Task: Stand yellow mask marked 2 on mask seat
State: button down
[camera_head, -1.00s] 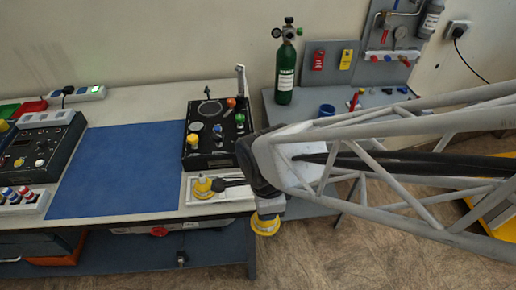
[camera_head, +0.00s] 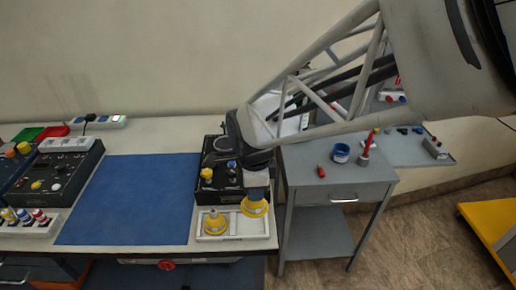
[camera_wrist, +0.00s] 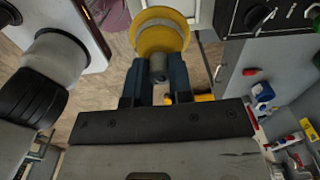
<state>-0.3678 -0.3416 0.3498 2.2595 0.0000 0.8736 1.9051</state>
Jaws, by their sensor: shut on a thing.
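My gripper (camera_head: 256,181) points down over the right part of a white tray (camera_head: 236,242) at the table's front edge. It is shut on a yellow mask (camera_head: 254,208) by its grey stem. In the wrist view the fingers (camera_wrist: 157,78) clasp the stem, and the mask (camera_wrist: 160,36) shows its wide yellow rim. I cannot read a number on it, nor tell whether it touches the tray. A second yellow mask (camera_head: 215,224) stands in the tray's left part. The seat under the held mask is mostly hidden.
A black console (camera_head: 209,188) with knobs stands just behind the tray, partly hidden by my arm. The blue mat (camera_head: 130,200) at left is clear. To the right, a grey side table (camera_head: 310,176) holds a blue cup (camera_head: 341,153) and small red parts.

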jog(key=w+a+r, duration=0.1)
jog(key=w+a, duration=0.2)
jog(key=w, duration=0.8)
jog(key=w+a+r, duration=0.2)
jog(key=w+a, duration=0.1)
jog(key=w, duration=0.8)
jog(key=w+a+r, duration=0.2)
jog(key=w+a, duration=0.1)
jog(key=w, duration=0.8)
jog(key=shift+w, duration=0.15)
jog(key=shift+a+f, duration=0.1)
jog(key=shift+f, duration=0.1)
jog(key=shift+f, duration=2.35)
jog(key=shift+f, duration=2.15)
jog(key=c, duration=0.9)
grip_release()
jog(key=shift+c, duration=0.2)
